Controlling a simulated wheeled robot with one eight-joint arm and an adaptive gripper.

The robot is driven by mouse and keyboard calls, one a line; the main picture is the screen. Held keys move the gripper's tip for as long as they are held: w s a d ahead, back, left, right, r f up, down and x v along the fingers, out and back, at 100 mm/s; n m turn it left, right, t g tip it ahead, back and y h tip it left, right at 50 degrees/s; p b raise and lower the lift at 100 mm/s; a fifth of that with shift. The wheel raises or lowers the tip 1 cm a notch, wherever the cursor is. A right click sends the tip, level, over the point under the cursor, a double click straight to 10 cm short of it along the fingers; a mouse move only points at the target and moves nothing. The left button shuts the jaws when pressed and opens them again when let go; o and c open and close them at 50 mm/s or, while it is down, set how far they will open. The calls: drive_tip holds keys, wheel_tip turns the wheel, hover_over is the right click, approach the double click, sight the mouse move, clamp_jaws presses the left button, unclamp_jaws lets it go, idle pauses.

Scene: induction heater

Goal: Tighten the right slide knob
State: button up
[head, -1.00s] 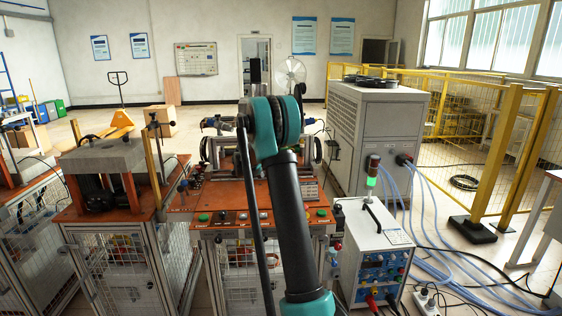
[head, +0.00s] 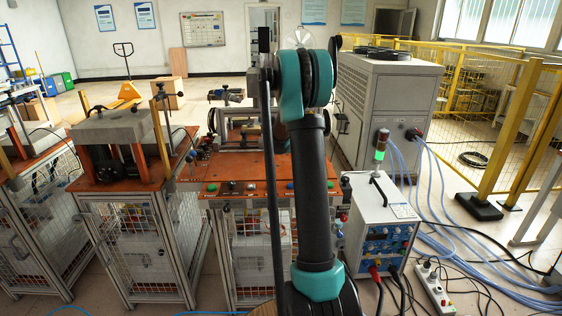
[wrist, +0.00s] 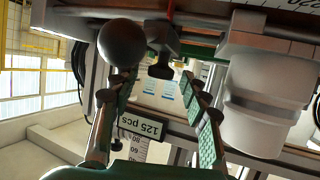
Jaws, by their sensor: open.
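In the wrist view, which is upside down, my gripper (wrist: 154,84) is open with a green-padded finger on each side and nothing between them. A black knob (wrist: 163,58) with a flared, lobed shape sits just beyond the fingertips, roughly between them. It appears apart from both fingers. A dark round ball (wrist: 122,43) is beside it, close beyond the left fingertip. I cannot tell for certain which of these is the right slide knob. In the head view, my arm hides the gripper and much of the right side of the orange-topped machine (head: 228,170).
In the head view, a white power unit (head: 380,225) and grey cabinet (head: 382,115) stand at the right, with cables across the floor.

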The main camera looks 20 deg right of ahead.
drive_tip(key=shift+s+d+n+t+y, duration=0.1)
drive_tip(key=shift+d+n+t+y, duration=0.1)
drive_tip(key=shift+n+t+y, duration=0.8)
drive_tip(key=shift+d+n+y, duration=0.15)
drive_tip(key=shift+n+y, duration=0.85)
drive_tip(key=shift+y, duration=0.3)
drive_tip(key=shift+d+n+t+y, duration=0.15)
drive_tip(key=shift+n+t+y, duration=0.15)
drive_tip(key=shift+n+y, duration=0.65)
